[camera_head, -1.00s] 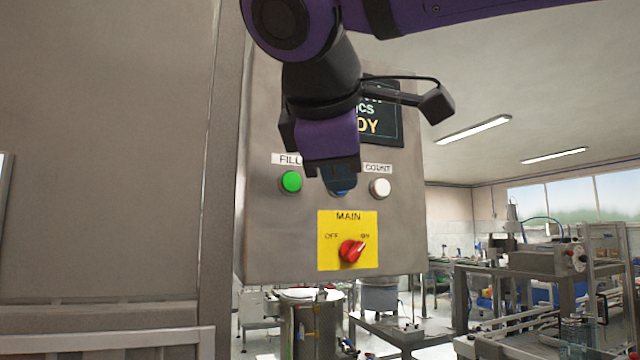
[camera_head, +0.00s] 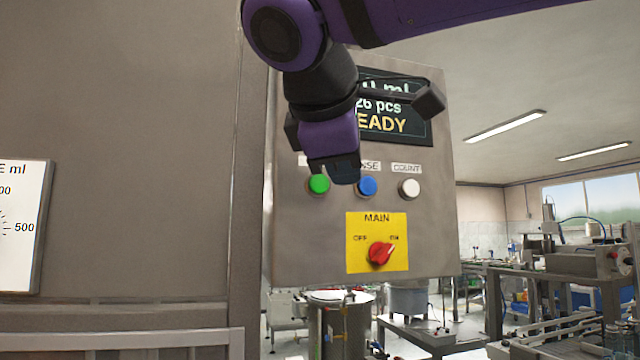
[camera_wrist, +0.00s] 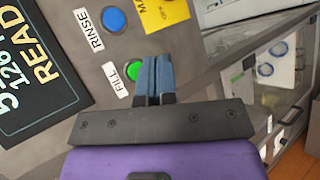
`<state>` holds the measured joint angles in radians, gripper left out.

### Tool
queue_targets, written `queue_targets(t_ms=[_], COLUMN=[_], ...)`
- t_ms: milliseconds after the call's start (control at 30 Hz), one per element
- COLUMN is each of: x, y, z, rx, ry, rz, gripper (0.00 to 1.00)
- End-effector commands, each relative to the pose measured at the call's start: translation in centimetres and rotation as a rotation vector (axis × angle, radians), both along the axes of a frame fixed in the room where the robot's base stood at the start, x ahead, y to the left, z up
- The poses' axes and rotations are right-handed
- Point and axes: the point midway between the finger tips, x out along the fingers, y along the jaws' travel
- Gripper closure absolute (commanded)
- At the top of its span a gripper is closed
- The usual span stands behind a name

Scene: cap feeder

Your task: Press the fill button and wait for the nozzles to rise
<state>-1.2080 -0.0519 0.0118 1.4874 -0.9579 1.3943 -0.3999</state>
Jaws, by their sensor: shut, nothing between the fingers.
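The green fill button (camera_head: 318,184) is on the grey control panel (camera_head: 300,240), left of the blue rinse button (camera_head: 367,187) and the white count button (camera_head: 409,188). My gripper (camera_head: 345,180) is shut and empty in front of the panel, between the green and blue buttons in the head view and partly over the fill label. In the wrist view the closed blue fingertips (camera_wrist: 154,62) appear beside the green button (camera_wrist: 132,70), partly overlapping its edge. Whether they touch it cannot be told. The display (camera_head: 395,108) reads READY, partly hidden by my arm. The nozzles are not visible.
A yellow plate (camera_head: 355,262) with a red main switch (camera_head: 380,253), turned toward ON, sits below the buttons. A white gauge board (camera_head: 22,225) is at the far left. Tanks and machine benches stand behind on the right.

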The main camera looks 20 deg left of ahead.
Motion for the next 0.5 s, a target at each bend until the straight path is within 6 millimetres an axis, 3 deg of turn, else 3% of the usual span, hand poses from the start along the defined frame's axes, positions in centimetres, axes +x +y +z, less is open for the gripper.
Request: queue_targets(t_ms=[300,500], x=[3.3,4.4], y=[2.0,2.7], z=[0.0,0.0], rx=[0.000,0.000], ry=[-0.001,-0.001], rz=[-0.002,0.000], gripper=[1.00,1.00])
